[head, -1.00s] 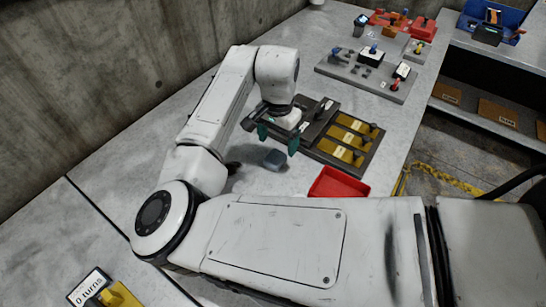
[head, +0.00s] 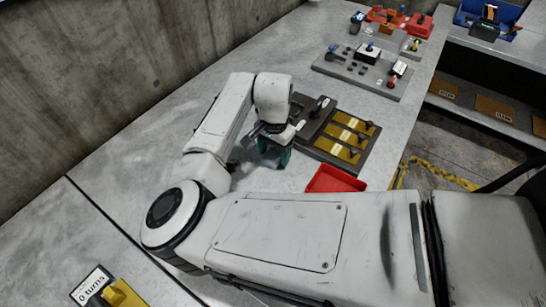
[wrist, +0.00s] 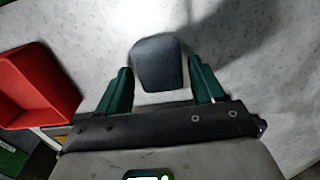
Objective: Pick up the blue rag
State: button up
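The blue rag (wrist: 158,62) is a small dark grey-blue folded block on the pale worktop. In the wrist view it lies between and slightly beyond the two green fingers of my gripper (wrist: 160,75). The fingers are spread, with a gap visible on each side of the rag. In the head view my gripper (head: 274,152) points down over the rag's spot and hides most of it. I cannot tell the exact height of the fingertips above the worktop.
A red tray (head: 336,180) stands to the right of my gripper. A dark panel with yellow plates (head: 347,136) lies behind it. A grey control board (head: 362,70) is farther back. The worktop left of my gripper is clear, up to the concrete wall.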

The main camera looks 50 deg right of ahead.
jog(key=c, duration=0.9)
jog(key=shift+r, duration=0.1)
jog(key=shift+r, duration=0.5)
jog(key=s+r+b, duration=0.2)
jog(key=s+r, duration=1)
jog(key=s, duration=0.2)
